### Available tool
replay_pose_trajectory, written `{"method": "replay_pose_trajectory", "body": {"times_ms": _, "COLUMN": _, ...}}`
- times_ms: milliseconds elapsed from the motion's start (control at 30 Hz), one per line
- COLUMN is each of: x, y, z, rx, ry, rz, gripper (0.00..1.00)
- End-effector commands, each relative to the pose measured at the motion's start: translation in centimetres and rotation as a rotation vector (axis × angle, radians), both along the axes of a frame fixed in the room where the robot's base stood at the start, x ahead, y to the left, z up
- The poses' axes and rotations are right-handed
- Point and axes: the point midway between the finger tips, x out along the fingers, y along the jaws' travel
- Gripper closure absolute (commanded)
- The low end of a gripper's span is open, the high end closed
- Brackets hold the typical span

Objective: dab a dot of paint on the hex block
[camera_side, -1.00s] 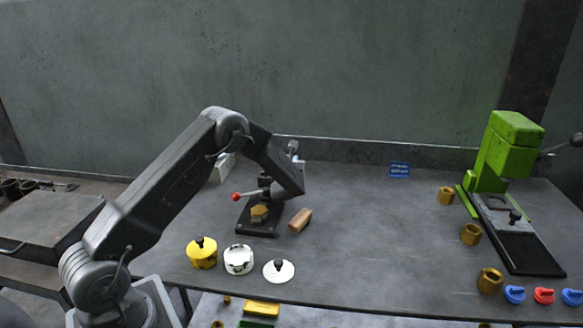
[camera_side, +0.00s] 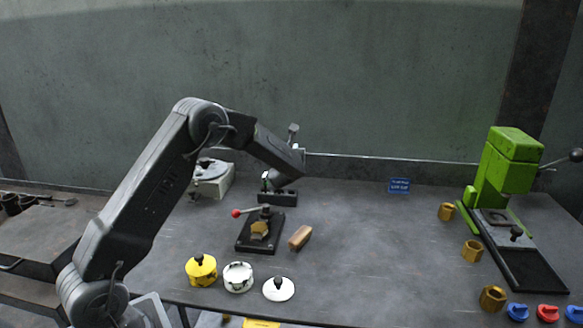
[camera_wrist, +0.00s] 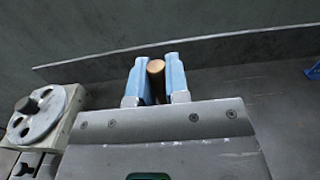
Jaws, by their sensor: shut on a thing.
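The brass-coloured hex block (camera_side: 259,229) sits in a black clamp fixture (camera_side: 246,246) with a red-knobbed lever. My gripper (camera_side: 268,182) is behind and above the fixture, over a dark rack with holes (camera_side: 285,199). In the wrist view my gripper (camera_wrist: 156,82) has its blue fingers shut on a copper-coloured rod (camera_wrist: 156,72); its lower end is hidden. An open white paint pot (camera_side: 238,279) stands in front of the fixture, its white lid (camera_side: 278,289) to its right. A yellow pot (camera_side: 201,271) stands closed to its left.
A brown wooden piece (camera_side: 300,238) lies right of the fixture. A grey machine with a round disc (camera_side: 211,174) stands at back left, also in the wrist view (camera_wrist: 36,117). A green press (camera_side: 503,170) and brass nuts (camera_side: 472,251) are at right. The table's middle right is clear.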

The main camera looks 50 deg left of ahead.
Motion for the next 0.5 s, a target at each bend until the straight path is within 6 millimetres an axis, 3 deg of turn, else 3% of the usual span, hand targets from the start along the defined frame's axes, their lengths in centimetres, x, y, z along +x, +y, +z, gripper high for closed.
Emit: {"method": "replay_pose_trajectory", "body": {"times_ms": 500, "x": -0.23, "y": -0.61, "z": -0.09, "rx": 0.0, "ry": -0.001, "rz": 0.009, "gripper": 1.0}}
